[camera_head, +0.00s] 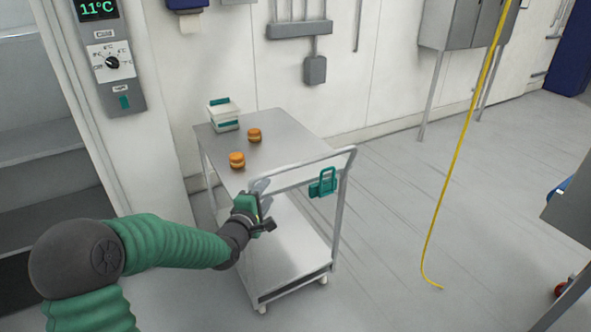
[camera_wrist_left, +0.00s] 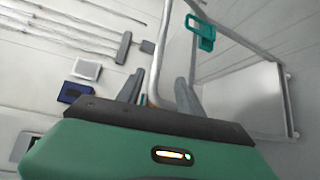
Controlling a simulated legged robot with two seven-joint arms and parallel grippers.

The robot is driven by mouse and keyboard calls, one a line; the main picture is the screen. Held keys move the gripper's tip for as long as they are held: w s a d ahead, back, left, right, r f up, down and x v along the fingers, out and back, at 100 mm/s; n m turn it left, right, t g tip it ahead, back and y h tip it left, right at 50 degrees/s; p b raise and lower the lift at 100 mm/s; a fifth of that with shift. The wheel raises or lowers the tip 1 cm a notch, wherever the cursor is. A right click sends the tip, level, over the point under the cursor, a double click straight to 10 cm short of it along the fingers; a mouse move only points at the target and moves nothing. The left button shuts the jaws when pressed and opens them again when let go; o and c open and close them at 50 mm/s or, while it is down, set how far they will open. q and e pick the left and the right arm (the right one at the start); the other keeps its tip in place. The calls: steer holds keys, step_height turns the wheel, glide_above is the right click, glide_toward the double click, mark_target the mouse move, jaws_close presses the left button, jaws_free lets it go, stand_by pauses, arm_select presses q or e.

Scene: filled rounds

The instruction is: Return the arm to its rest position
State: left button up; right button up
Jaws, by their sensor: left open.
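My left arm reaches in from the left in the head view. Its gripper (camera_head: 262,190) is by the near left side of the steel cart's push handle (camera_head: 300,170). In the left wrist view the two fingers (camera_wrist_left: 163,85) are apart, and the handle tube (camera_wrist_left: 168,45) shows between or beyond them; I cannot tell whether they touch it. No object is seen held. Two orange-brown filled rounds, one nearer (camera_head: 237,160) and one farther (camera_head: 254,135), sit on the cart top (camera_head: 280,128). My right gripper is not in view.
A white box with teal parts (camera_head: 223,115) stands at the cart's far left corner. A teal clip (camera_head: 323,183) hangs on the handle. A yellow hose (camera_head: 450,165) hangs at right. A steel unit (camera_head: 570,205) is at the right edge.

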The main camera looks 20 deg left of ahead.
arm_select(q)
steer(key=s+d+f+m+g+h+p, duration=0.1)
steer(key=s+d+f+m+g+p, duration=0.25)
steer(key=s+d+m, duration=0.3)
steer(key=s+d+f+m+g+h+p, duration=0.1)
steer(key=s+d+f+m+g+p, duration=0.25)
steer(key=s+d+m+g, duration=0.3)
steer(key=s+d+m+g+p, duration=0.2)
steer(key=s+m, duration=0.6)
steer(key=s, duration=0.8)
steer(key=shift+s+d+r+g, duration=0.25)
steer(key=shift+d+g, duration=0.35)
steer(key=shift+g, duration=0.2)
steer(key=shift+w+a, duration=0.1)
steer(key=shift+a, duration=0.1)
steer(key=shift+c, duration=0.2)
